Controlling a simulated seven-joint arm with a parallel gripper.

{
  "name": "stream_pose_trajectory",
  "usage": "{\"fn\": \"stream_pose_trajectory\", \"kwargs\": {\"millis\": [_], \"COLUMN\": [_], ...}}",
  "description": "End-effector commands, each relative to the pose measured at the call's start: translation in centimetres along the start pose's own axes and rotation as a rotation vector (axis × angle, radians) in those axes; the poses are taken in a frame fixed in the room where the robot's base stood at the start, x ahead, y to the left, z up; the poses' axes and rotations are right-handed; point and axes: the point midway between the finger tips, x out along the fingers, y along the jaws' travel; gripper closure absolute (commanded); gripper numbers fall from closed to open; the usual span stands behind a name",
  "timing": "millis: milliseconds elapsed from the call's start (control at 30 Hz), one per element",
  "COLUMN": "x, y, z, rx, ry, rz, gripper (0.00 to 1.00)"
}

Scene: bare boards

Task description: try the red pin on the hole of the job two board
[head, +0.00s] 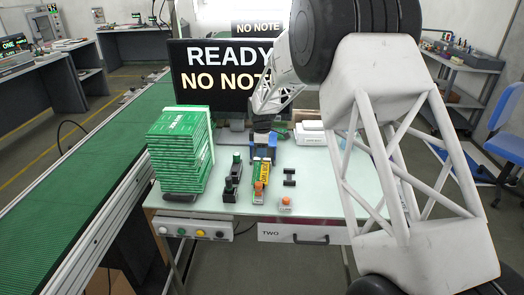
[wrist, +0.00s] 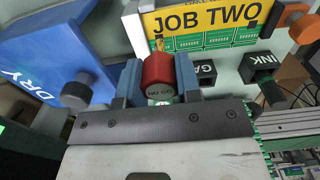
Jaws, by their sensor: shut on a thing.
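In the wrist view my gripper (wrist: 158,88) is shut on the red pin (wrist: 157,70), a short red cylinder with small lettering on its end face, held between two blue-grey fingers. The job two board (wrist: 205,40) lies just beyond it, green under a yellow JOB TWO label. A thin brass-coloured tip shows past the red body at the board's left part. I cannot tell whether it is in a hole or only over it; the hole is hidden. In the head view my gripper (head: 262,137) is over the table behind the yellow label (head: 264,170); the pin is hidden there.
A blue DRY block (wrist: 45,50) with a black knob is left of the pin. A GAGE block (wrist: 208,72), an INK block (wrist: 262,68) and an orange-handled tool (wrist: 290,20) are on the right. A green board stack (head: 180,150) stands on the table's left.

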Motion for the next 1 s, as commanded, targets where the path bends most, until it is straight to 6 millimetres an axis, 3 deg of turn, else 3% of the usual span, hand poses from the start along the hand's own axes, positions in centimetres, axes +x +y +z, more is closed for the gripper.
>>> {"fn": "stream_pose_trajectory", "kwargs": {"millis": [1000], "x": [0.82], "y": [0.01], "z": [-0.01], "rx": [0.0], "ry": [0.0], "rz": [0.0], "gripper": [0.92]}}
